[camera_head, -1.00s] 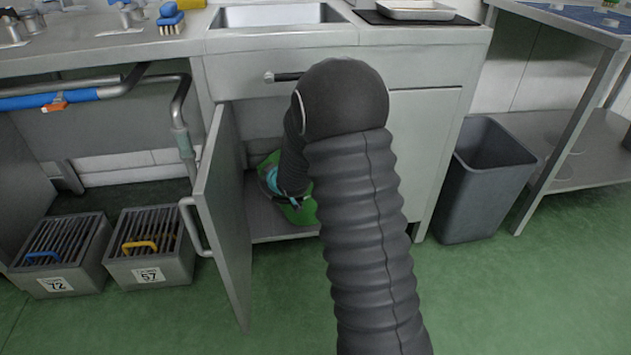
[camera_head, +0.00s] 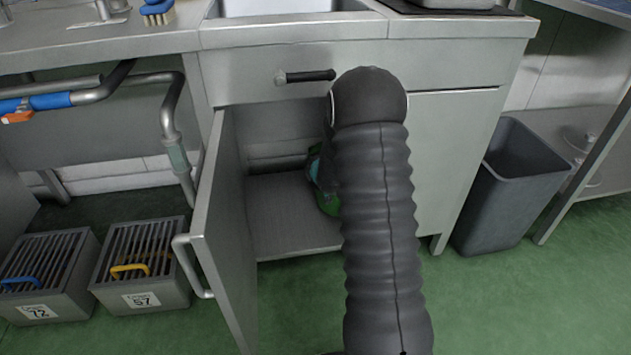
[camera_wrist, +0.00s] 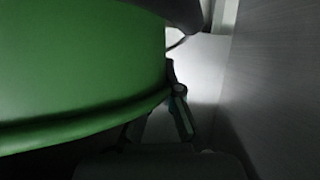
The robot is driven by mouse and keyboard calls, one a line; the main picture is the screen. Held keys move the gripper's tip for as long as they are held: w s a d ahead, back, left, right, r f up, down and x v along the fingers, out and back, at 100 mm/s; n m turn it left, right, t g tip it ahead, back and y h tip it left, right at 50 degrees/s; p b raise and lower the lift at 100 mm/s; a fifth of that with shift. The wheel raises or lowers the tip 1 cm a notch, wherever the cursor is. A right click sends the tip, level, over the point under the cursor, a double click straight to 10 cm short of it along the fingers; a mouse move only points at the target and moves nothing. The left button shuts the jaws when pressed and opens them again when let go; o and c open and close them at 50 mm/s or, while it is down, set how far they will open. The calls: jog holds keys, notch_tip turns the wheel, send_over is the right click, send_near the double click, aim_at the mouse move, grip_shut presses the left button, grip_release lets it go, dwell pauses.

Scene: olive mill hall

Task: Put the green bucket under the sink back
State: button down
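The green bucket (camera_head: 328,201) is inside the open cabinet under the sink, low and close to the shelf, mostly hidden behind my arm. In the wrist view the bucket (camera_wrist: 80,75) fills the left side, with its curved edge running across the lower left. My gripper (camera_wrist: 172,88) is at the bucket's edge; one finger shows against it and the other is hidden. In the head view my arm covers most of my gripper. I cannot tell whether the bucket touches the shelf (camera_head: 285,220). The sink (camera_head: 275,8) is in the counter above.
The cabinet door (camera_head: 220,230) stands open at the left of the opening. A closed panel (camera_head: 445,150) is on the right. A grey bin (camera_head: 510,185) stands right of the cabinet, and two grated boxes (camera_head: 145,265) sit on the floor at left. The shelf's left part is clear.

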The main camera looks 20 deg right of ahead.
jog(key=shift+d+f, duration=0.2)
jog(key=shift+f, duration=2.3)
jog(key=shift+a+f+b, duration=0.1)
jog(key=shift+f+b, duration=0.15)
jog(key=shift+b, duration=0.25)
jog(key=c, duration=1.3)
grip_release()
jog(key=shift+r, duration=0.1)
